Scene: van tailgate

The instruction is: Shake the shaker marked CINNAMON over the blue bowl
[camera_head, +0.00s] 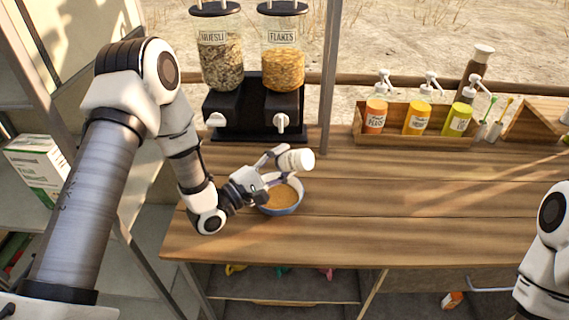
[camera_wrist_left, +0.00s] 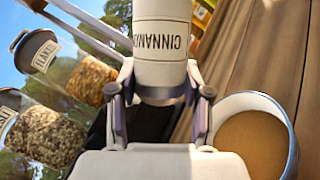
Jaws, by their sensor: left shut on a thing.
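The white shaker (camera_head: 296,160) is in my left gripper (camera_head: 270,166), tilted above the far side of the blue bowl. In the left wrist view the shaker (camera_wrist_left: 161,45) reads CINNAMON, and the fingers of the left gripper (camera_wrist_left: 160,92) close on both its sides. The blue bowl (camera_head: 296,208) stands on the wooden counter with brown contents inside; it also shows in the left wrist view (camera_wrist_left: 290,155). The gripper covers part of the bowl's left side. My right arm shows at the right edge, but its gripper is out of view.
The muesli dispenser (camera_head: 221,65) and flakes dispenser (camera_head: 283,68) stand behind the bowl. A thin grey post (camera_head: 330,90) rises at their right. A wooden box (camera_head: 415,138) with several pump bottles stands at the back right. The counter (camera_head: 420,210) right of the bowl is clear.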

